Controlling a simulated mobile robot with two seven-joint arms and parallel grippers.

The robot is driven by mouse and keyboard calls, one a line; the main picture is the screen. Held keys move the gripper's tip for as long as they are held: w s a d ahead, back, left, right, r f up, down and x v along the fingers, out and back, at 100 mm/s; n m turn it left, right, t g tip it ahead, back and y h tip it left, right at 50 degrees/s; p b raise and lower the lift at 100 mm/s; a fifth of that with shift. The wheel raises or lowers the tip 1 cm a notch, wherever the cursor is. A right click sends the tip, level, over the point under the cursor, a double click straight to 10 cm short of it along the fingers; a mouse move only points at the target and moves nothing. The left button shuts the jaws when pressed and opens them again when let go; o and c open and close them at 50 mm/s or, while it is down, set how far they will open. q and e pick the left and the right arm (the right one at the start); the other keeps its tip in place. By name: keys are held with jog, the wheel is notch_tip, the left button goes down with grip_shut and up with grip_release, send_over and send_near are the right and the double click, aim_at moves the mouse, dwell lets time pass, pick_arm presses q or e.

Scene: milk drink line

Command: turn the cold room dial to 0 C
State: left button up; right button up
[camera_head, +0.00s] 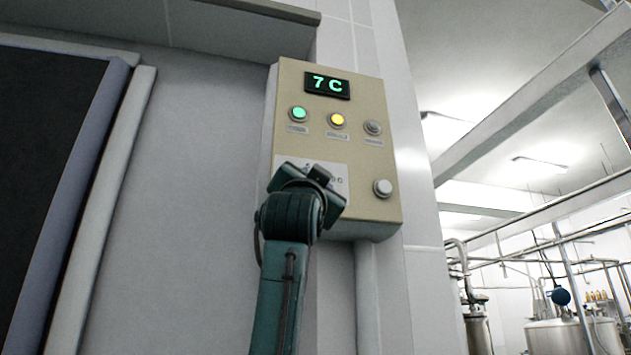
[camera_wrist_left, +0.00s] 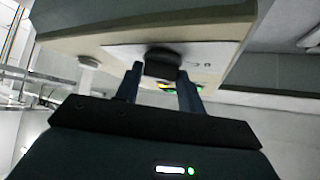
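The beige control box (camera_head: 355,115) hangs on the wall, and its display (camera_head: 327,85) reads 7 C in green. In the head view my left gripper (camera_head: 303,176) is in front of the white label (camera_head: 338,173) at the box's lower left and hides the dial there. The left wrist view shows the dark dial (camera_wrist_left: 163,60) on the pale label. The two fingers of my left gripper (camera_wrist_left: 160,78) are apart, with their tips at either side of the dial. I cannot tell whether they press on it. My right gripper is not in view.
The box also carries a green light (camera_head: 298,114), a yellow light (camera_head: 337,119), a grey button (camera_head: 373,127) and a silver knob (camera_head: 383,188). A dark door panel (camera_head: 45,150) is at the left. Pipes and a steel tank (camera_head: 570,335) stand at the far right.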

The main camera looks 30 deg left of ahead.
pick_arm(q)
jog(key=o, duration=0.4)
jog(key=shift+w+a+f, duration=0.15)
jog(key=shift+a, duration=0.2)
jog(key=b+v, duration=0.5)
jog(key=v, duration=0.8)
jog(key=shift+d+b, duration=0.15)
jog(key=shift+b, duration=0.2)
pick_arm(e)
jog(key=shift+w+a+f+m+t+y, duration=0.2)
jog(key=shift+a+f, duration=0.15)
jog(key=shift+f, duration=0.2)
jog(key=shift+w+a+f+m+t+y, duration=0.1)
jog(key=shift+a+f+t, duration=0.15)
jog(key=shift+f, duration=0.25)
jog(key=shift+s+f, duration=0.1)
